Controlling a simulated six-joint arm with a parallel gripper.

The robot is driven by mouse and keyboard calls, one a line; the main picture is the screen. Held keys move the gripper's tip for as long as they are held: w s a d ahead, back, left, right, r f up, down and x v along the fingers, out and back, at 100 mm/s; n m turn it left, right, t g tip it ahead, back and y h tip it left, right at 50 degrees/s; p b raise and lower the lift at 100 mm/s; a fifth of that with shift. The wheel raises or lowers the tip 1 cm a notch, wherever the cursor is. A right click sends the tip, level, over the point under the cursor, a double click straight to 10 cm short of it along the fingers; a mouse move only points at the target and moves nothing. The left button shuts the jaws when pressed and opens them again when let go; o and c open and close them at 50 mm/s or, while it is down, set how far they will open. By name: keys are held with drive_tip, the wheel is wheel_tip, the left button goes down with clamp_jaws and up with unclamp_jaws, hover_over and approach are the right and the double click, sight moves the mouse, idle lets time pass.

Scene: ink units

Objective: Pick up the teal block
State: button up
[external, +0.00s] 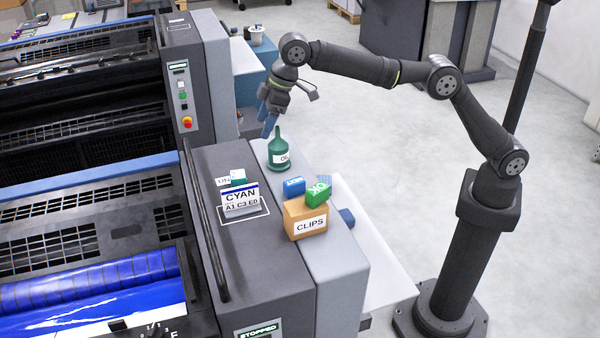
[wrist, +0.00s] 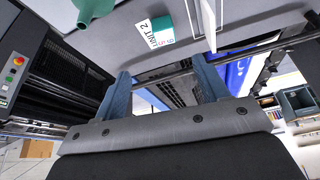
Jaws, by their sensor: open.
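The teal block (external: 238,175) sits on the grey machine top, partly hidden behind the white CYAN card in the external view. In the wrist view the teal block (wrist: 161,23) shows near the top, next to a white UNIT 2 label. My gripper (external: 268,126) is at the far end of the machine top, behind the green oil can and away from the block. In the wrist view its two blue fingers (wrist: 160,67) are spread apart with nothing between them.
The green oil can (external: 278,153) stands close to my gripper; it also shows in the wrist view (wrist: 92,9). The CYAN card (external: 240,199) stands in front of the block.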

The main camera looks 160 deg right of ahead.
drive_tip(key=f, duration=0.1)
approach(244, 173)
drive_tip(key=x, duration=0.4)
drive_tip(key=shift+s+f, duration=0.3)
drive_tip(key=shift+f, duration=0.1)
drive_tip(key=shift+w+x, duration=0.2)
drive_tip(key=shift+x, duration=1.3)
drive_tip(key=shift+w+x, duration=0.15)
drive_tip(key=shift+x, duration=1.3)
drive_tip(key=shift+d+r, duration=0.1)
drive_tip(key=shift+r, duration=0.05)
drive_tip(key=c, duration=1.1)
drive_tip(key=shift+o, duration=0.2)
